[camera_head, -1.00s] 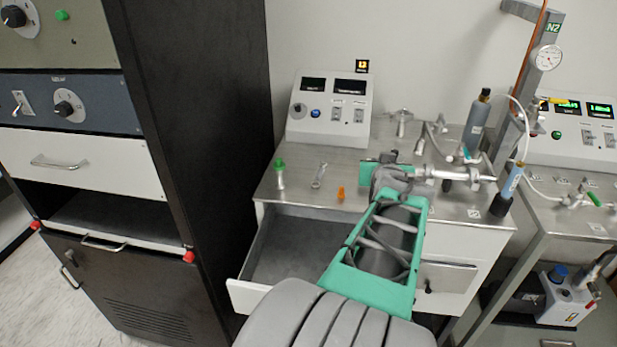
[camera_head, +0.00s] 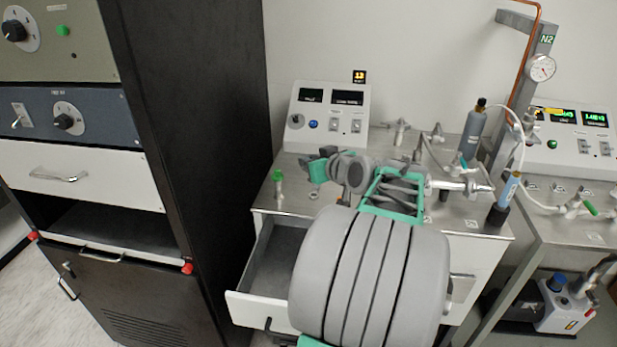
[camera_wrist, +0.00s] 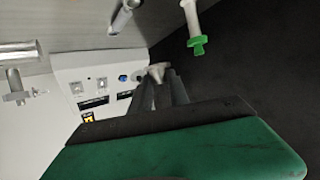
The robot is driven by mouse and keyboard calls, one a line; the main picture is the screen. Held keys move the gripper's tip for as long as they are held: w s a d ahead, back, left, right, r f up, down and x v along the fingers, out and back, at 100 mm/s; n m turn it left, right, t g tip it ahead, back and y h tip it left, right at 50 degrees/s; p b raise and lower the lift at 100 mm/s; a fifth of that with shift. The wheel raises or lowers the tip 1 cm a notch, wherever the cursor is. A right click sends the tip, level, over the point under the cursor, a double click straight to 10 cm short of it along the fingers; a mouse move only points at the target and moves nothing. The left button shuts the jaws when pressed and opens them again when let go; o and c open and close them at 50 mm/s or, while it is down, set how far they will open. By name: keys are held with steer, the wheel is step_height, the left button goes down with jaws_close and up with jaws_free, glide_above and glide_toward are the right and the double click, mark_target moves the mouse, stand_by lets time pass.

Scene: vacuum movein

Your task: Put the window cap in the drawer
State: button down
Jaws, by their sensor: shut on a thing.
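My gripper (camera_head: 313,160) is over the metal worktop, to the left of my arm. In the wrist view its two dark fingers (camera_wrist: 160,92) are close together and shut on a small pale metal piece (camera_wrist: 157,69), apparently the window cap. The fingers partly cover this piece, and it cannot be made out clearly in the head view. The drawer (camera_head: 262,309) under the worktop is pulled open. Its grey inside shows at the left and looks empty there; my arm hides its right part. The gripper is above and behind the drawer opening.
A green-topped tube (camera_head: 278,184) stands left of my gripper. A control box (camera_head: 327,117) stands behind it. Metal pipe fittings (camera_head: 462,186) and a grey bottle (camera_head: 474,130) are to the right. A tall black cabinet (camera_head: 205,140) borders the drawer's left side.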

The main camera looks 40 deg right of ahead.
glide_above(309, 186)
step_height(309, 186, down, 6)
steer(key=shift+a+f, duration=0.15)
steer(key=shift+f, duration=1.8)
steer(key=c, duration=1.3)
jaws_free()
